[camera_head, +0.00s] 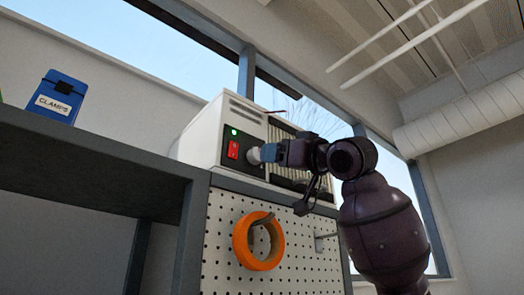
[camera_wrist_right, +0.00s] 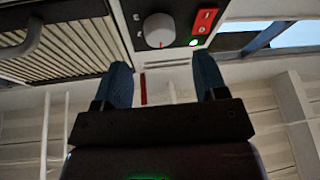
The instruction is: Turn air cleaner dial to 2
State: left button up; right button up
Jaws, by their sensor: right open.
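The air cleaner (camera_head: 207,127) is a white box with a dark front panel, standing on a ledge above a pegboard. My right gripper (camera_head: 264,153) is at the dial in the head view. In the right wrist view its blue fingers (camera_wrist_right: 162,62) are open and apart, with the dial just beyond the tips, between their lines. Contact cannot be told. My left gripper is not in view.
A red switch (camera_head: 233,150) and a lit green light (camera_head: 234,132) sit beside the dial. An orange tape roll (camera_head: 240,244) hangs on the pegboard (camera_head: 222,206) below. A blue box labelled clamps (camera_head: 58,97) stands on the shelf at left.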

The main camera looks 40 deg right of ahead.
aim_at(256, 155)
jog(key=p+x, duration=0.1)
jog(key=x, duration=0.4)
jog(key=shift+w+a+r+p, duration=0.1)
jog(key=shift+w+r+p, duration=0.1)
jog(key=shift+w+p, duration=0.15)
jog(key=c, duration=0.9)
